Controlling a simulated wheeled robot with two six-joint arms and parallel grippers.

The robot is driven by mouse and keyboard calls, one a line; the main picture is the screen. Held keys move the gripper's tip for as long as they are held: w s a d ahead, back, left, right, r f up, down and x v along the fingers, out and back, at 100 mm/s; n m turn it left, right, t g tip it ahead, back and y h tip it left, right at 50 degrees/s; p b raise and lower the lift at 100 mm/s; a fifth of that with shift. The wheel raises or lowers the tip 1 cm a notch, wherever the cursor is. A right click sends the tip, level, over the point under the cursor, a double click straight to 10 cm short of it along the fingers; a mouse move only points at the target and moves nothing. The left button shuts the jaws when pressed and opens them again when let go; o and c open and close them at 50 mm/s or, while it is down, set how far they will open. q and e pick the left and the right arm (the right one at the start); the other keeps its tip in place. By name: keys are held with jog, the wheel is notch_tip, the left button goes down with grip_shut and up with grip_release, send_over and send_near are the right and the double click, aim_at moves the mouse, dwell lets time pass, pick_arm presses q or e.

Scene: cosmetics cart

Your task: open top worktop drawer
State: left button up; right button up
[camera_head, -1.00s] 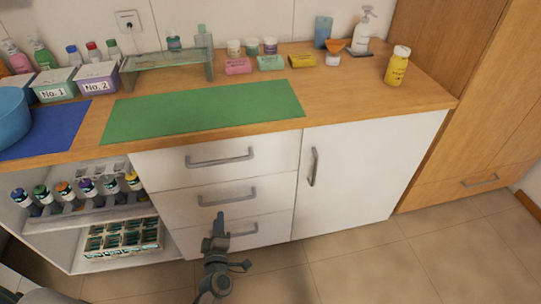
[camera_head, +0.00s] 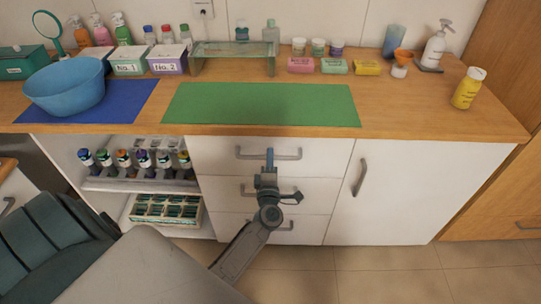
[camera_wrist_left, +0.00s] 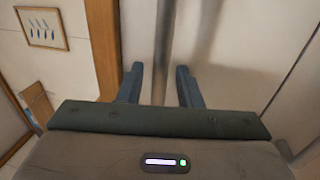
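The top drawer (camera_head: 213,152) is the upper of three white drawers under the wooden worktop. Its front looks flush with the cabinet, so it is shut. Its grey bar handle (camera_head: 288,157) runs across the front. My left gripper (camera_head: 270,154) reaches up in front of the handle's middle and hides part of it. In the left wrist view my left gripper (camera_wrist_left: 160,85) is open, its two fingers apart. The handle bar (camera_wrist_left: 165,45) runs upright in that picture, lined up with the gap between the fingertips. I cannot tell whether they touch it. My right gripper is not in view.
The wooden worktop (camera_head: 400,115) carries a green mat (camera_head: 262,104), a blue bowl (camera_head: 65,88), boxes and bottles. Two more drawers lie below, with a white cupboard door (camera_head: 420,190) to the right. Open shelves with bottles (camera_head: 140,160) are left. Floor at right is clear.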

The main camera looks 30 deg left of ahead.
pick_arm(q)
jog(key=shift+w+a, duration=0.25)
jog(key=shift+w, duration=0.15)
jog(key=shift+r, duration=0.1)
jog(key=shift+c, duration=0.4)
grip_shut()
jog(key=shift+s, duration=0.1)
